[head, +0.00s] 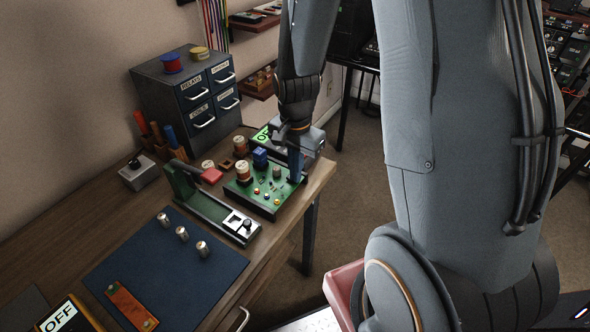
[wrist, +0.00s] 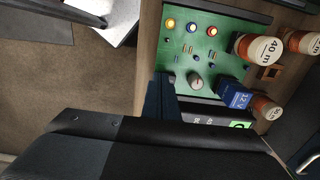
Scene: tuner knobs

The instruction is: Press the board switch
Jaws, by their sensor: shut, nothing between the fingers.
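The green circuit board (head: 262,205) lies near the table's right edge and carries coils, a blue block, small lamps and a grey knob (head: 277,172). In the wrist view the board (wrist: 178,60) shows its lamps (wrist: 191,27), some bright, and the grey knob (wrist: 195,81). I cannot tell which part is the board switch. My gripper (head: 296,168) points down at the board's far right corner, its blue fingers shut and empty. In the wrist view the fingers (wrist: 162,98) are beside the board's edge, near the knob; contact cannot be told.
A box with a green lit sign (head: 262,136) stands behind the board, partly hidden by my arm. A green stand with a black-and-white fixture (head: 240,223) is left of the board. Drawers (head: 190,95), a blue mat (head: 165,262) with metal cylinders and an OFF box (head: 62,316) are further left.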

